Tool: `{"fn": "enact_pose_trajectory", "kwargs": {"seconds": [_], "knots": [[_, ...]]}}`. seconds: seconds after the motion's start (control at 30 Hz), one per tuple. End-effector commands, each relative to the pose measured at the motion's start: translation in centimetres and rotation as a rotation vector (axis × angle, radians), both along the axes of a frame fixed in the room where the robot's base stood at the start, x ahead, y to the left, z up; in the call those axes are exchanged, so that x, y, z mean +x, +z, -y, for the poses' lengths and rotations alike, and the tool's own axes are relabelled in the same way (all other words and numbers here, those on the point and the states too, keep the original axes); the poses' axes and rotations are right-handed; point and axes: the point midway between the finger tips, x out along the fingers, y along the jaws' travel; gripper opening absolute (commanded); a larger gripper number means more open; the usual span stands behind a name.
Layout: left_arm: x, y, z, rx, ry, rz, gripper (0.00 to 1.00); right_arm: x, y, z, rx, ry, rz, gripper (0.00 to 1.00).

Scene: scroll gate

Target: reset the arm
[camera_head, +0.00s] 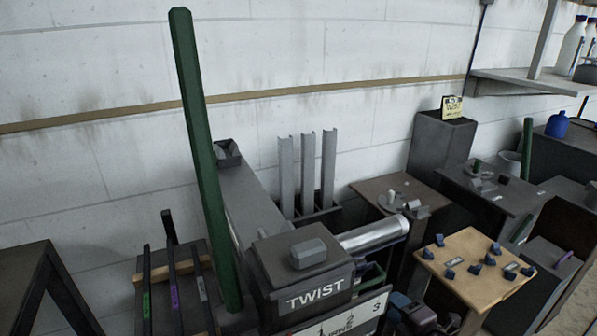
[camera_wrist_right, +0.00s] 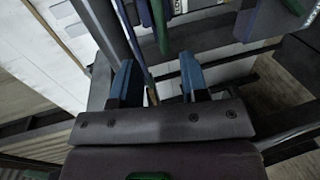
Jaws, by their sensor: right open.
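My right gripper (camera_head: 408,308) shows at the lower edge of the head view, to the right of the sign on the front of the box labelled TWIST (camera_head: 312,292). In the right wrist view its two blue fingers (camera_wrist_right: 158,80) stand apart, with nothing held between them. A thin brown rod and green and blue bars show beyond the fingers; I cannot tell how far away they are. My left gripper is not in view.
A tall green post (camera_head: 205,165) stands left of the TWIST box. A silver cylinder (camera_head: 372,235) sticks out on its right. A wooden board (camera_head: 470,262) with several small blue blocks lies right of my gripper. Dark stands fill the right side.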

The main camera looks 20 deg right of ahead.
Motion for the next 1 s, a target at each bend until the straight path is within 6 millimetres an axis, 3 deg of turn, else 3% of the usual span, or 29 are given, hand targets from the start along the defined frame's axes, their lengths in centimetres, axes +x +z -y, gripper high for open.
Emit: {"fn": "enact_pose_trajectory", "kwargs": {"seconds": [0.17, 0.37, 0.57, 0.73, 0.83, 1.0], "knots": [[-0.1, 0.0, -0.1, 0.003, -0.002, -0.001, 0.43, 0.0, 0.0, 0.3, 0.035, -0.029, -0.007, 0.41], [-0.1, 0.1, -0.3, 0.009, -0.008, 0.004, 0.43, -0.3, 0.6, -0.9, 0.316, -0.14, -0.043, 0.41], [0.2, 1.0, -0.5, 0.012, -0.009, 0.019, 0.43, -5.5, -0.7, -4.8, 0.779, -0.322, -0.175, 0.41], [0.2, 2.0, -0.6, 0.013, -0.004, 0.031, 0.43, -12.1, -1.6, -9.3, 1.173, -0.493, -0.309, 0.41], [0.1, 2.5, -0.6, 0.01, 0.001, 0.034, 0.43, -15.2, -1.7, -11.0, 1.304, -0.563, -0.347, 0.41], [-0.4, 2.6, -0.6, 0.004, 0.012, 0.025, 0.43, -18.5, -2.4, -11.8, 1.354, -0.639, -0.368, 0.41]]}}
